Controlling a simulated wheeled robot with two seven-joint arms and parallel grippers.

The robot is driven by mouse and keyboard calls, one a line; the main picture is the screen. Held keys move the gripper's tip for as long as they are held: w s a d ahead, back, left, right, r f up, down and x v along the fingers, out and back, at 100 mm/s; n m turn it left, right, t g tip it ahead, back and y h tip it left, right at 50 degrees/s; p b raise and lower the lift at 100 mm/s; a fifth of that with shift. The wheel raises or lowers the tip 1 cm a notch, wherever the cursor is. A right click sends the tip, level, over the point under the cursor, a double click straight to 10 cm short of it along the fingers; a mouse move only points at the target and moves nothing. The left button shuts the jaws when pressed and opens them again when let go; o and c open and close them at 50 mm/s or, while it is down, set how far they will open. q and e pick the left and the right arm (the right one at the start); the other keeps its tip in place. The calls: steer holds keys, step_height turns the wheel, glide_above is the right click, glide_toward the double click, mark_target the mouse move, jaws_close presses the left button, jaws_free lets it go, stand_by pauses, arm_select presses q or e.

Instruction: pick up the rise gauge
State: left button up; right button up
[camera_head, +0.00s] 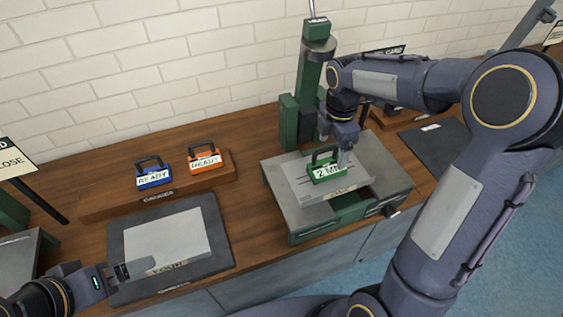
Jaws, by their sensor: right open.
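A green gauge block (327,173) with a dark green handle and a white "2 MM" label sits on the grey plate (290,190) of a green machine. It is the likely rise gauge, though no such name is readable on it. My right gripper (345,158) is open, reaching down from above at the right end of the block's handle. I cannot tell if it touches the handle. My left gripper (146,268) is low at the left, over the near edge of a dark mat; its jaw gap is not clear.
A blue block (154,178) and an orange block (204,161), both labelled "READY", stand on a wooden rack (100,204). A light sheet lies on the dark mat (122,236). The machine's green column (309,85) rises behind the plate. Another dark mat (433,143) lies at right.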

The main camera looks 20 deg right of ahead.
mark_target(325, 166)
steer(key=f, duration=0.2)
steer(key=f+p, duration=0.1)
steer(key=f, duration=0.4)
steer(key=shift+w+a, duration=0.3)
steer(key=shift+w, duration=0.1)
steer(key=shift+f, duration=0.5)
steer(key=c, duration=1.2)
